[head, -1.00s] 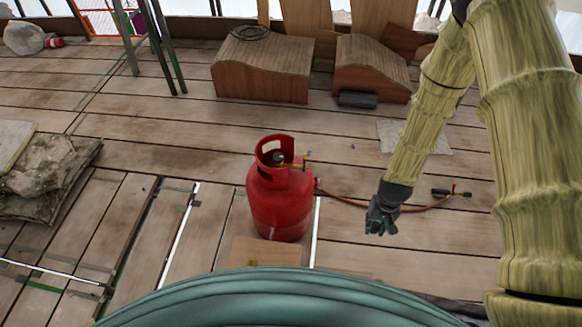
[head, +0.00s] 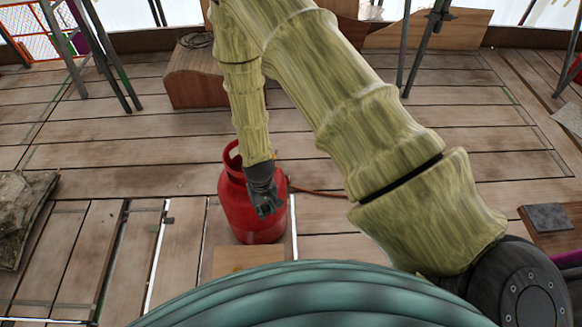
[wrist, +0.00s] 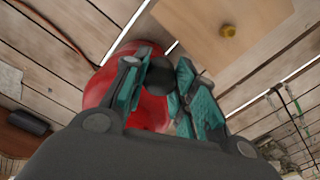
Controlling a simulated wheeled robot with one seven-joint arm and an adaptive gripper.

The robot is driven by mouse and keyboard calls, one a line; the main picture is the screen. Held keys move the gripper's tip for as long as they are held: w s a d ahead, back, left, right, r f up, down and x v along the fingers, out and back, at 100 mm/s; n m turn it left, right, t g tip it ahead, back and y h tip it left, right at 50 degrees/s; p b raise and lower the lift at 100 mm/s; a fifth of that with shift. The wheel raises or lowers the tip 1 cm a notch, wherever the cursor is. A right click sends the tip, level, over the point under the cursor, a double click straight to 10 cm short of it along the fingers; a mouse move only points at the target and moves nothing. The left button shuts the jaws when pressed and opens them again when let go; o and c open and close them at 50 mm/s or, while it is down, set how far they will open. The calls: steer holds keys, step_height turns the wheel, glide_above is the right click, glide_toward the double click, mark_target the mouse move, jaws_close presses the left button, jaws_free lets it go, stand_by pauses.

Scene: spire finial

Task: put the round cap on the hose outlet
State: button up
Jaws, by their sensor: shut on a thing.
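My gripper (head: 264,203) is in front of the red gas cylinder (head: 240,215) in the head view. In the wrist view my gripper (wrist: 162,85) has its teal fingers closed around a dark round piece (wrist: 160,72), which looks like the round cap. The fingers hide part of it. A small brass fitting (wrist: 228,31) stands up from a wooden board (wrist: 190,20), apart from the fingers and up to their right; it may be the hose outlet, but I cannot tell. The board also shows in the head view (head: 240,258). The cylinder lies behind the fingers in the wrist view (wrist: 100,90).
A reddish hose (head: 318,192) runs right from the cylinder and passes behind my arm. A wooden box (head: 195,80) stands at the back, and a stone-like heap (head: 15,210) lies at the left. The plank floor (head: 110,155) left of the cylinder is mostly clear.

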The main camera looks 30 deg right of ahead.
steer(key=shift+w+d+f+b, duration=0.2)
steer(key=shift+f+b, duration=0.2)
steer(key=shift+b, duration=0.2)
steer(key=w+d+f+m+y+b, duration=0.8)
steer(key=d+f+m+y+b, duration=0.15)
steer(key=b, duration=1.35)
steer(key=w+d+r+m+t+y+b, duration=0.1)
steer(key=w+d+m+t+y+b, duration=0.1)
steer(key=d+b, duration=0.4)
steer(key=w+d+m+t+y+b, duration=0.3)
steer(key=w+d+t+y+b, duration=0.1)
steer(key=b, duration=0.6)
steer(key=shift+d+r+t+y+b, duration=0.4)
steer(key=shift+d+t, duration=0.5)
steer(key=shift+d, duration=0.5)
steer(key=shift+a+m, duration=0.1)
steer(key=shift+m, duration=0.15)
